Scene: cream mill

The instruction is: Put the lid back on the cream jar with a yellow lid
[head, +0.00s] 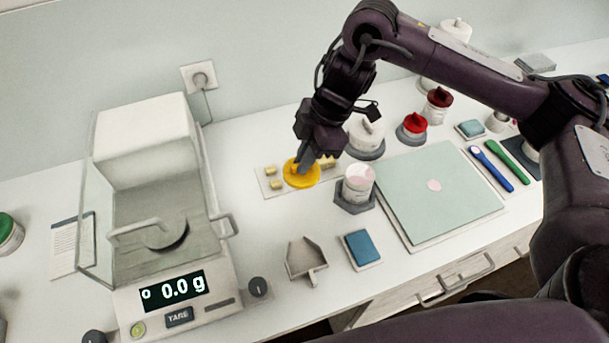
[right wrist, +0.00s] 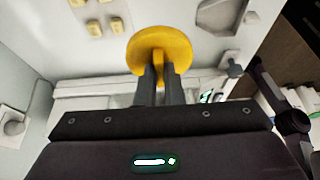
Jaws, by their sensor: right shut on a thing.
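The yellow lid (head: 301,174) is held by its upright grip between the fingers of my right gripper (head: 303,163). In the right wrist view the yellow lid (right wrist: 159,47) is a round disc at the tips of my right gripper (right wrist: 160,72), which is shut on it. In the head view it overlaps a pale board with yellow pegs; its exact height above the board is unclear. An open white jar (head: 358,186) with pale pink cream stands upright in a dark holder, right of the lid and apart from it. My left gripper is out of view.
A balance (head: 165,240) reading 0.0 g stands at left. The pale pegged board (head: 265,183) lies under the lid. A lidded white jar (head: 366,136) and red-lidded jars (head: 412,126) stand behind. A green mat (head: 435,195), blue pad (head: 361,248) and grey scoop (head: 303,258) surround the open jar.

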